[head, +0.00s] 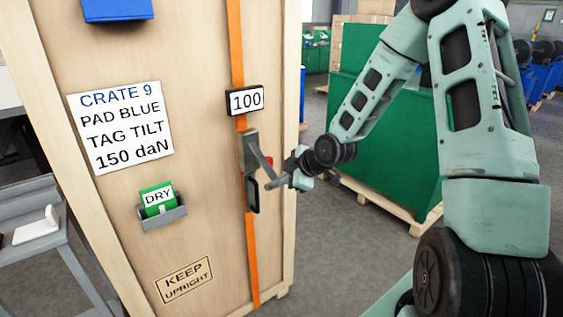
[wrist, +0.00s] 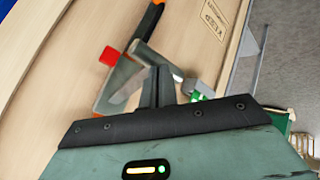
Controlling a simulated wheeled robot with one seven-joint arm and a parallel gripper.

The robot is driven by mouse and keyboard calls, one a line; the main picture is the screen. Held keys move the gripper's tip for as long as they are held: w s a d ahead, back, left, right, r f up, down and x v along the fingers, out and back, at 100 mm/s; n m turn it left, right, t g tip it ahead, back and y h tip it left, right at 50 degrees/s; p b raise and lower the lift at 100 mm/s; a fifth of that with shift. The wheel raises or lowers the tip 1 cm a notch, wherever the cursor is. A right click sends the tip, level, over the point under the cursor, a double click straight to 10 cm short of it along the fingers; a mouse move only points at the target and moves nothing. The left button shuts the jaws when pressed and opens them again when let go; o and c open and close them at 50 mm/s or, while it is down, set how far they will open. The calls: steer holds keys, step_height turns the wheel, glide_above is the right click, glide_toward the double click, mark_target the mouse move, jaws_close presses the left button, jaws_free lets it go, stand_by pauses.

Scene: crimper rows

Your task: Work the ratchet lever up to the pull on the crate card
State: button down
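The crate card (head: 120,126) reads CRATE 9, PAD BLUE, TAG TILT, 150 daN. An orange strap (head: 252,262) runs down the crate face through a grey ratchet (head: 249,150). The small display (head: 245,101) above it reads 100. The ratchet lever (head: 263,163) sticks out from the crate, angled down to the right; in the wrist view the lever (wrist: 150,54) runs to my fingertips. My gripper (head: 275,184) is at the lever's outer end, its fingers (wrist: 160,80) close together and seemingly shut on it. The exact contact is partly hidden.
A red part (wrist: 109,56) sits beside the ratchet. A green DRY tag (head: 157,196) stands in a grey holder (head: 163,218) on the crate. A blue pad (head: 115,9) shows at the top. A green crate (head: 385,140) on a pallet stands behind my arm; a grey cart (head: 40,250) is left.

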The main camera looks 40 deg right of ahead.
steer(key=shift+f+b, duration=1.25)
steer(key=shift+f, duration=0.3)
stand_by(1.1)
stand_by(0.5)
step_height(320, 180, up, 13)
steer(key=p, duration=1.1)
stand_by(0.7)
steer(key=shift+f, duration=0.1)
step_height(320, 180, up, 5)
steer(key=p, duration=0.4)
steer(key=shift+p, duration=0.4)
stand_by(1.3)
